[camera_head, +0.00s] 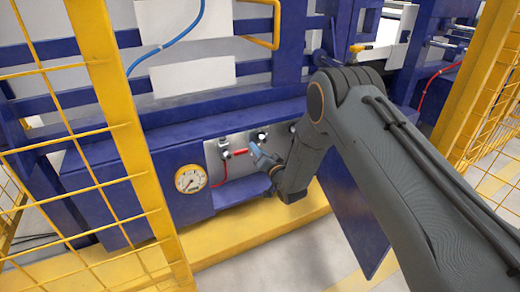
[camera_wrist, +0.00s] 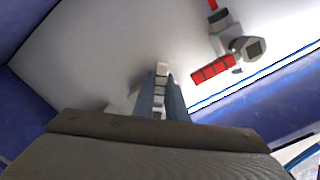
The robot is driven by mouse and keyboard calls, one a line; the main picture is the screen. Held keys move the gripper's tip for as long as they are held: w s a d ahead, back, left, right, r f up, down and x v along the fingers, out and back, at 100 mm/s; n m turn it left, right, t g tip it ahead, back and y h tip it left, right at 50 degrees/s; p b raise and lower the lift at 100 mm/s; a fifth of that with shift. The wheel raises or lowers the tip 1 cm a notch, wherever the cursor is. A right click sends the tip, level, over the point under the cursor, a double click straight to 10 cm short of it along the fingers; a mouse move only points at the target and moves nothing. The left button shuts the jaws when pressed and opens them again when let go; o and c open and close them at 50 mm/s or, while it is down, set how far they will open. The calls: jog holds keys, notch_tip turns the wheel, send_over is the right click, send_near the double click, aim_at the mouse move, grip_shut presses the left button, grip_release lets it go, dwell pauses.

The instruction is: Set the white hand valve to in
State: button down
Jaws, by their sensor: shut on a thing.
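My gripper (camera_wrist: 164,88) is shut on the white hand valve (camera_wrist: 162,70). The valve's pale segmented handle shows between the two blue-grey fingers in the wrist view, and its end sticks out past the fingertips. The valve's base is mostly hidden by the fingers and the gripper body. In the head view, my gripper (camera_head: 262,158) reaches to the grey panel (camera_head: 214,157), and I cannot make out the white valve there. A similar valve with a red handle (camera_wrist: 213,69) sits apart, right of my fingers in the wrist view; it also shows in the head view (camera_head: 238,153), just left of my gripper.
A round pressure gauge (camera_head: 190,179) is left of the panel. A dark knob (camera_head: 262,136) sits above my gripper. Blue machine frame surrounds the panel, and a yellow mesh fence (camera_head: 140,150) stands at left. A yellow ledge (camera_head: 250,232) runs below.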

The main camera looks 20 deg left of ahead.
jog(key=shift+r, duration=0.1)
jog(key=c, duration=1.8)
grip_release()
jog(key=shift+a, duration=0.1)
jog(key=p+v, duration=0.3)
jog(key=v, duration=0.5)
jog(key=shift+w, duration=0.1)
